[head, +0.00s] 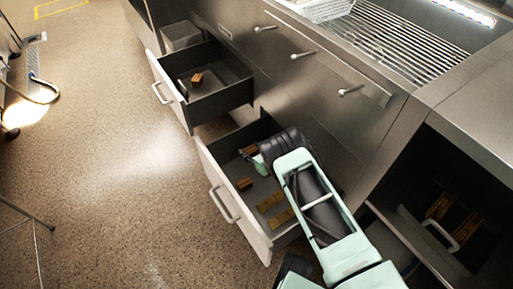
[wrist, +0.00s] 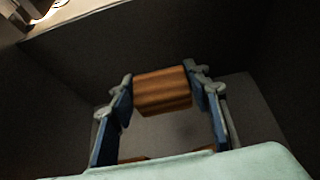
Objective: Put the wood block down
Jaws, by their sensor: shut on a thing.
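My gripper (head: 257,158) reaches into the open lower drawer (head: 228,207). It is shut on a brown wood block (wrist: 162,91), held between the fingertips in the wrist view. The held block (head: 249,150) also shows in the head view, near the drawer's far end. I cannot tell whether it touches the drawer floor. A second wood block (head: 245,184) lies on the drawer floor, towards the front panel. My arm hides part of the drawer.
Two yellowish flat pieces (head: 270,201) lie in the lower drawer. An open upper drawer (head: 215,92) beyond it holds another wood block (head: 197,78). The metal counter (head: 318,60) stands over the drawers. An open compartment (head: 440,190) is at the right. The floor at left is mostly clear.

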